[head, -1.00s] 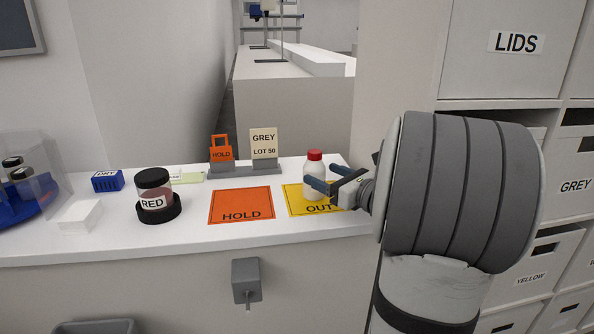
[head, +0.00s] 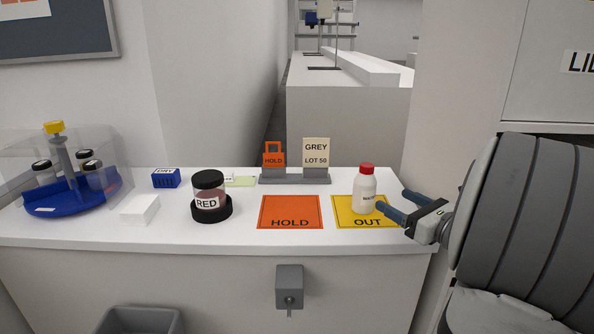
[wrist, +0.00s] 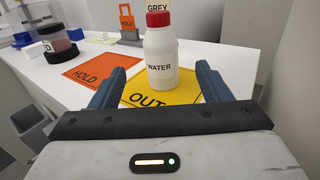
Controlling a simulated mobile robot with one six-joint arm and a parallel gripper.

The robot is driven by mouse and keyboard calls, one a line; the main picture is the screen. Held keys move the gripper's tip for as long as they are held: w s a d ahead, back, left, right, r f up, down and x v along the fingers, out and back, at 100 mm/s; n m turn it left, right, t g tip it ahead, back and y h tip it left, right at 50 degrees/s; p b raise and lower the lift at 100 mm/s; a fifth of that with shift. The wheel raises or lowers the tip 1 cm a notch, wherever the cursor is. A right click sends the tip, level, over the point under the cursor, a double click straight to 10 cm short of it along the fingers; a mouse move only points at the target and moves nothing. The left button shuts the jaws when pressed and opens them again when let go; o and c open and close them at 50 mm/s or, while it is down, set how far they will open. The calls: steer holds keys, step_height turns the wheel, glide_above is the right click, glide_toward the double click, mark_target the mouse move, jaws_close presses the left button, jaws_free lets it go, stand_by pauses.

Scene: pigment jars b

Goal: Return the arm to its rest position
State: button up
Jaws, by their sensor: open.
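My gripper (head: 396,204) is at the right end of the white counter, with its blue fingers apart and nothing between them. A white bottle with a red cap (head: 365,190) stands upright on the yellow OUT mat (head: 345,218). The bottle is just beyond my fingertips and clear of them. In the wrist view the bottle (wrist: 160,55), labelled WATER, stands ahead of my open fingers (wrist: 164,85), with the OUT mat (wrist: 188,92) under it. My arm fills the right side of the head view.
An orange HOLD mat (head: 290,211) lies left of the OUT mat. A RED jar (head: 208,190) sits in a black ring. A stand (head: 295,179) holds an orange HOLD tag and a GREY LOT 50 card. A blue carousel (head: 75,197) is at far left. A LIDS cabinet (head: 550,60) is at right.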

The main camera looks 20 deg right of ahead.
steer(key=a+n+g+y+p, duration=0.1)
steer(key=a+n+g+p, duration=0.1)
steer(key=a, duration=0.2)
steer(key=a+r+n+g+y+p, duration=0.1)
steer(key=a+n+p, duration=0.1)
steer(key=a, duration=0.2)
steer(key=a+r+n+g+y+p, duration=0.1)
steer(key=a+n+g+p, duration=0.1)
steer(key=a+n, duration=0.1)
steer(key=shift+s+a+r+g, duration=0.2)
steer(key=shift+s+a+g, duration=0.15)
steer(key=shift+a, duration=0.45)
steer(key=s+a+n+g+p, duration=0.5)
steer(key=a+n, duration=0.2)
steer(key=a, duration=0.1)
steer(key=s+a+r+n+g+h+p, duration=0.1)
steer(key=s+r+n+h+p, duration=0.3)
steer(key=n, duration=0.5)
steer(key=s+a+r+n+g+h+p, duration=0.1)
steer(key=s+r+n+g+h+p, duration=0.2)
steer(key=n+p, duration=0.4)
steer(key=s+r+n+h, duration=0.1)
steer(key=s+n, duration=0.1)
steer(key=shift+s+a+n+h+p, duration=0.25)
steer(key=shift+a+n+h+p, duration=0.05)
steer(key=shift+a, duration=0.1)
steer(key=shift+c, duration=0.3)
